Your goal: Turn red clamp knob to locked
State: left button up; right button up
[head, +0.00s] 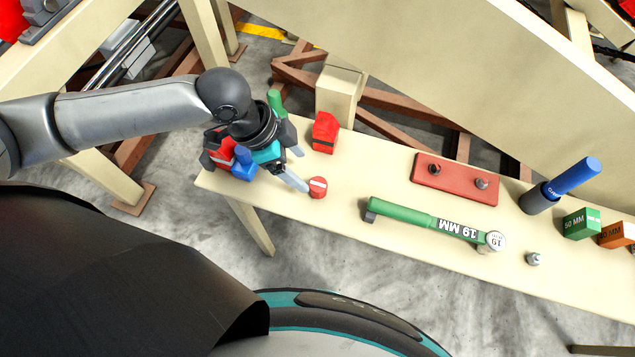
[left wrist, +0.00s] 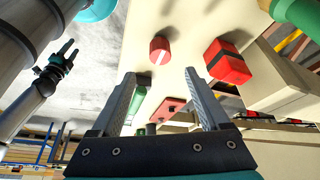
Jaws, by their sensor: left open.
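The red clamp knob (head: 318,187) is a small round knob with a white line on top, near the front edge of the pale bench (head: 345,203). It also shows in the left wrist view (left wrist: 160,50), its white line slanting. My left gripper (head: 301,170) is open and empty, reaching in from the left with its fingertips close to the knob. In the left wrist view the knob lies beyond and between the fingertips (left wrist: 159,75), apart from both. A dark gripper, seemingly my right (left wrist: 68,52), shows small at the left of that view; its jaw state is unclear.
A red block with a black band (head: 325,132) stands close behind the knob. Red and blue items (head: 243,163) sit under my left wrist. A green 19 MM wrench (head: 405,214), a red plate with two studs (head: 455,180) and a blue-handled tool (head: 570,178) lie to the right.

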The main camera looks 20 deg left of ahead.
aim_at(317, 184)
pick_arm(q)
jog(key=b+x, duration=0.2)
jog(key=x, duration=0.7)
jog(key=shift+d+f, duration=0.15)
jog(key=shift+f, duration=0.2)
jog(key=shift+c, duration=0.2)
grip_shut()
